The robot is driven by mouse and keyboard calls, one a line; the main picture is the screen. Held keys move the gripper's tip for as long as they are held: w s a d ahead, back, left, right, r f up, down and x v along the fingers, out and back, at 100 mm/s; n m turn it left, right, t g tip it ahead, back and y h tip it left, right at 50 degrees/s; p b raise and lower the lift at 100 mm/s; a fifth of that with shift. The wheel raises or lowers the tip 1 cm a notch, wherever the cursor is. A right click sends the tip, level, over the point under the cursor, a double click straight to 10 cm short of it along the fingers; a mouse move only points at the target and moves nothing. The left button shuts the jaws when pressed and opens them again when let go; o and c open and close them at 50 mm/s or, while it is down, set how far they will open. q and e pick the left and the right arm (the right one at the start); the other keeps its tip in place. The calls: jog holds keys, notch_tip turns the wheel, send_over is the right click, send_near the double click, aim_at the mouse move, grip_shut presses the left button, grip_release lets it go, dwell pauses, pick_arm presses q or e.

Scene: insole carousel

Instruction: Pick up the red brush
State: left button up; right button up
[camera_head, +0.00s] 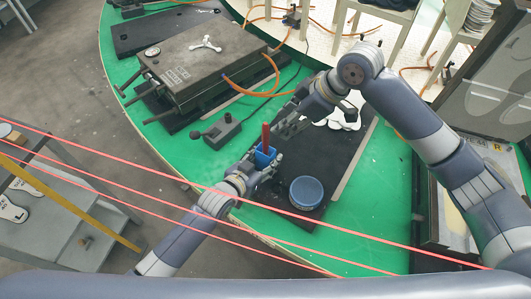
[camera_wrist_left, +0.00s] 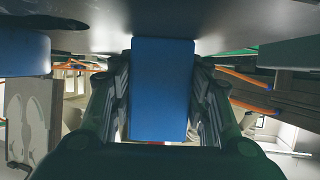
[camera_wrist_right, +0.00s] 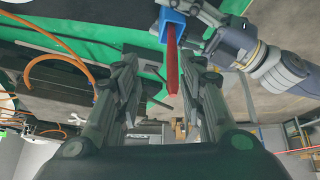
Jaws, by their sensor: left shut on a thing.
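The red brush (camera_head: 265,136) stands upright with its lower end in a blue box-shaped piece (camera_head: 262,155). I cannot tell whether this blue piece is a holder or the brush's own base. My left gripper (camera_head: 264,164) is shut on the blue piece, which fills the gap between its fingers in the left wrist view (camera_wrist_left: 161,90). My right gripper (camera_head: 284,126) is open and empty, just right of the red handle. In the right wrist view the red handle (camera_wrist_right: 172,65) points toward the space between the open fingers.
A round blue tub (camera_head: 306,192) stands on the dark mat (camera_head: 290,165), with white insole shapes (camera_head: 343,118) further back. A grey press (camera_head: 205,60) with orange hoses and a small dark device (camera_head: 221,131) lie on the green table (camera_head: 190,160) to the left.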

jog(key=w+t, duration=0.1)
jog(key=w, duration=0.1)
jog(key=m+t+y, duration=0.5)
jog(key=t+y, duration=0.3)
send_near(265, 126)
notch_tip(265, 126, down, 3)
jog(key=d, duration=0.1)
jog(key=x, duration=1.1)
jog(key=shift+c, duration=0.4)
jog(key=shift+r, duration=0.1)
grip_shut()
